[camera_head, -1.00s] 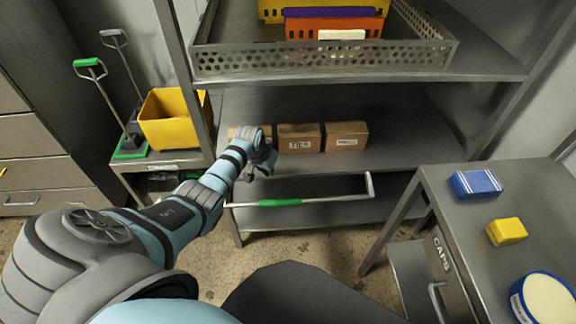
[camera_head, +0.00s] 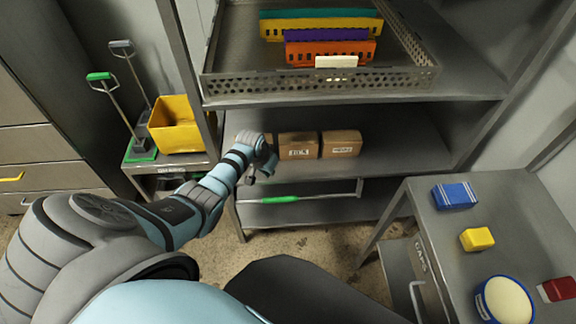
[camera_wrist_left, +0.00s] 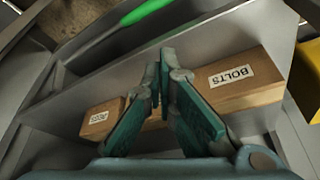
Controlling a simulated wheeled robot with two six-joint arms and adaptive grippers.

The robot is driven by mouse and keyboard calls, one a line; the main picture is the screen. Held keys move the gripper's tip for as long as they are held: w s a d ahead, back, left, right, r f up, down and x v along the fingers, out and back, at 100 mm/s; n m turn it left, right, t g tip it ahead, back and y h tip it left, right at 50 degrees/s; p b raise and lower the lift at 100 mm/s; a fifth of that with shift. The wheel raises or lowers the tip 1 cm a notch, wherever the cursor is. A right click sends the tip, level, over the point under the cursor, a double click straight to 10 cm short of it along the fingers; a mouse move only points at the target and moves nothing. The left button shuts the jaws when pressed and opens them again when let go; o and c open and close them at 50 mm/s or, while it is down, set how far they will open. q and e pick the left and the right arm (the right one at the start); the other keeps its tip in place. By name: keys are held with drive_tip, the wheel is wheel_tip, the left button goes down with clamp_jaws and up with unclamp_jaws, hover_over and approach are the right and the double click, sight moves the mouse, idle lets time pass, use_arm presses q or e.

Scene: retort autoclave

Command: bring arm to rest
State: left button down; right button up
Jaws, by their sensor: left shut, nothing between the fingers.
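My left arm (camera_head: 190,210) reaches from the lower left toward the middle shelf. Its left gripper (camera_head: 264,168) is by the front of that shelf, at the left end of a row of cardboard boxes. In the left wrist view the gripper (camera_wrist_left: 160,62) is shut and empty. Its green finger pads frame the view of the boxes behind it. A box labelled BOLTS (camera_wrist_left: 232,85) lies to the right and another box (camera_wrist_left: 98,120) to the left; contact with either cannot be told. My right gripper is not in view.
A perforated tray (camera_head: 320,83) with coloured racks stands on the upper shelf. A bar with a green grip (camera_head: 286,199) runs below the middle shelf. A yellow bin (camera_head: 175,124) stands left. A side table (camera_head: 440,215) at right holds a blue pack, a yellow block and a round tub.

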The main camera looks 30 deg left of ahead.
use_arm(q)
drive_tip(key=shift+r, duration=0.1)
idle(0.3)
drive_tip(key=s+d+f+m+t+y, duration=0.1)
drive_tip(key=s+d+f, duration=0.1)
drive_tip(key=s+f, duration=0.6)
drive_tip(key=s+d+f, duration=0.2)
drive_tip(key=s+f, duration=0.5)
drive_tip(key=f, duration=0.1)
drive_tip(key=s+d+f+g, duration=0.1)
drive_tip(key=s+d+f, duration=0.1)
drive_tip(key=s, duration=0.7)
drive_tip(key=s+d+f+g, duration=0.1)
drive_tip(key=s+d+f, duration=0.1)
drive_tip(key=s, duration=0.8)
drive_tip(key=s+d+f+g, duration=0.1)
drive_tip(key=s+d+f, duration=0.1)
drive_tip(key=s, duration=0.7)
drive_tip(key=shift+s+d+f+m+g+h, duration=0.3)
drive_tip(key=shift+f+m+g, duration=0.1)
drive_tip(key=shift+f, duration=0.1)
